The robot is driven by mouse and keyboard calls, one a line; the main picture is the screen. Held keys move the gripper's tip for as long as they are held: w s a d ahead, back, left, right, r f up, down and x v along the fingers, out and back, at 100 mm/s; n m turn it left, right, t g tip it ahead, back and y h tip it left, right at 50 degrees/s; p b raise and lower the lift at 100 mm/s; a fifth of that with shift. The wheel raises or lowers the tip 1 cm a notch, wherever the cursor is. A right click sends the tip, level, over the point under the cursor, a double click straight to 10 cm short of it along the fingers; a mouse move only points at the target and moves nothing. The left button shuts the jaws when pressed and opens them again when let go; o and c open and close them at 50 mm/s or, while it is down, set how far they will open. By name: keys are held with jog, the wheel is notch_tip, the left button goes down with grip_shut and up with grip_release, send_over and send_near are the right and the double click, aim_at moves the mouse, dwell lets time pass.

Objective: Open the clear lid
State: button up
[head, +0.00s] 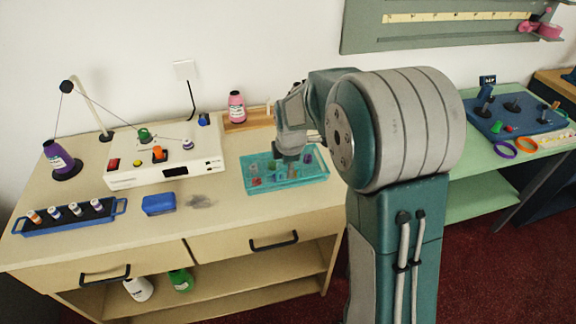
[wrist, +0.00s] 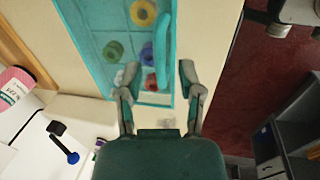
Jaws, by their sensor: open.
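A teal box (head: 252,187) sits on the counter in the head view, with small coloured spools inside. Its clear lid (wrist: 112,27) appears to lie flat over it, and the contents show through. A teal bar-like handle (wrist: 165,52) runs along the lid's right side in the wrist view. My gripper (wrist: 157,78) is open and empty, its two fingers spread over the near end of the box. The handle lies between and beyond the fingertips; I cannot tell whether they touch it. In the head view my gripper (head: 288,153) is above the box, partly hidden by my arm.
A white machine (head: 165,155) stands left of the box, with a pink bottle (head: 236,107) behind. A blue block (head: 158,204) and a blue tray (head: 62,222) of small bottles lie to the left. Counter in front of the box is clear.

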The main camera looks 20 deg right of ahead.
jog(key=shift+f, duration=0.1)
grip_shut()
